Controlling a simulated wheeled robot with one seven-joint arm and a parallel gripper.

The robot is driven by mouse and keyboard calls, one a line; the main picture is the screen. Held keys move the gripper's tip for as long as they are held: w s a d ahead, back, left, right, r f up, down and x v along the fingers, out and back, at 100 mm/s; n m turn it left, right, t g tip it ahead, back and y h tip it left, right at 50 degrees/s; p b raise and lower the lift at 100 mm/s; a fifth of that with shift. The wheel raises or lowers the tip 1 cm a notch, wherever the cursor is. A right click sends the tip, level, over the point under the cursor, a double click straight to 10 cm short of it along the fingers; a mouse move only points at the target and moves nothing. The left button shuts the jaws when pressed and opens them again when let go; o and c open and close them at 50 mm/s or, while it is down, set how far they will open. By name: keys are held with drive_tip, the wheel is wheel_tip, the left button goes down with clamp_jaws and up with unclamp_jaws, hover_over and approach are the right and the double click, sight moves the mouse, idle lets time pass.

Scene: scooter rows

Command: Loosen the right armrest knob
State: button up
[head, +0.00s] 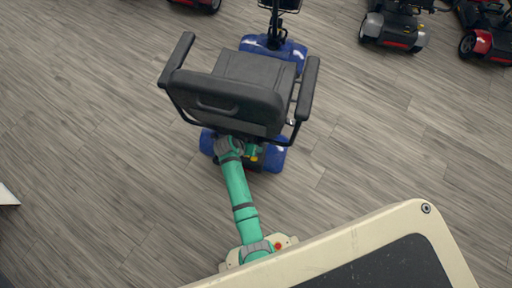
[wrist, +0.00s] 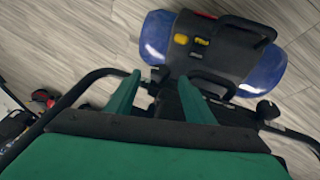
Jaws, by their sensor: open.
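The blue scooter's dark seat (head: 240,100) has its back toward me, with the right armrest (head: 307,88) on a bent black tube. The right armrest knob is too small to make out clearly in the head view. In the wrist view, one armrest tube (wrist: 88,84) runs in from the left to beside a finger. A dark round knob (wrist: 267,110) shows at the other tube, on the right; I cannot tell its side for sure. My gripper (wrist: 160,98) is open, its green fingers apart, low behind the seat. The seat back hides its tips in the head view.
The blue rear body (wrist: 162,38) with yellow parts lies close to my gripper. The left armrest (head: 177,60) rises on the other side of the seat. Other scooters (head: 395,27) stand at the far right. Wooden floor (head: 400,150) is clear on both sides.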

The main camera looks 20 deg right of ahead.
drive_tip(key=x, duration=0.5)
drive_tip(key=shift+w+d+f, duration=0.1)
drive_tip(key=shift+d+f, duration=0.05)
drive_tip(key=shift+f, duration=0.2)
